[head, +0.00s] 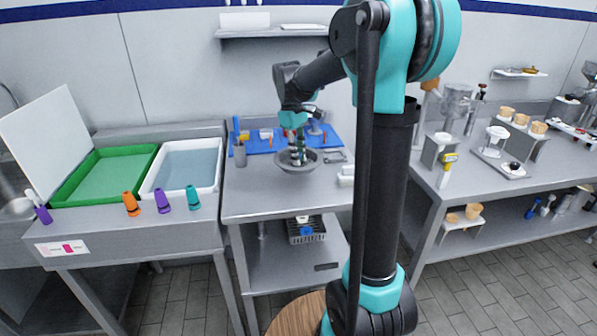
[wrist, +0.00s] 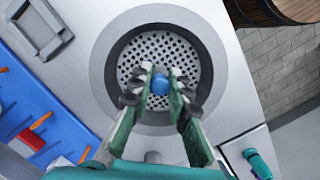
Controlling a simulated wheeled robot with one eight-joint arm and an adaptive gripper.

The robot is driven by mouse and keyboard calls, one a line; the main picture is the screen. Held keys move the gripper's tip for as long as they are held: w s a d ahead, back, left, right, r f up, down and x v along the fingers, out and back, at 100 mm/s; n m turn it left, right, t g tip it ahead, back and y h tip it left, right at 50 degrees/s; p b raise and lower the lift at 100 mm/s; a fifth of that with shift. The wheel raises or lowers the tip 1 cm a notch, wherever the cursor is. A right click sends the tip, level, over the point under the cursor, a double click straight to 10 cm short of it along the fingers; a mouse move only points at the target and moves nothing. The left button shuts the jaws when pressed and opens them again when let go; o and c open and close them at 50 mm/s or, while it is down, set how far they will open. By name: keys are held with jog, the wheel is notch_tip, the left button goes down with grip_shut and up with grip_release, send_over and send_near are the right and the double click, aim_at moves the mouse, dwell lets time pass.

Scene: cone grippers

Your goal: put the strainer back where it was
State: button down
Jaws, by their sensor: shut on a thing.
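The strainer (wrist: 160,50) is a round perforated metal plate with a dark ring, a wide grey rim and a blue knob at its centre. In the head view the strainer (head: 287,165) looks like a shallow grey dish at the middle steel table. My gripper (wrist: 160,73) is shut on the strainer's blue knob, with its fingers on either side. In the head view my gripper (head: 297,154) points down into the middle of the dish. Whether the strainer touches the table or hangs just above it, I cannot tell.
A green tray (head: 105,172) and a white basin (head: 187,170) stand left. A grey frame (wrist: 40,28) lies beside the strainer. Clear tabletop lies in front.

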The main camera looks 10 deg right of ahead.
jog(key=shift+f, duration=3)
jog(key=shift+f, duration=0.1)
jog(key=c, duration=1.4)
grip_release()
jog(key=shift+c, duration=0.2)
jog(key=r, duration=0.4)
jog(key=a+r, duration=0.1)
jog(key=r, duration=0.3)
jog(key=w+r, duration=0.1)
jog(key=r, duration=0.3)
jog(key=shift+w+a, duration=0.1)
jog(key=shift+a, duration=0.05)
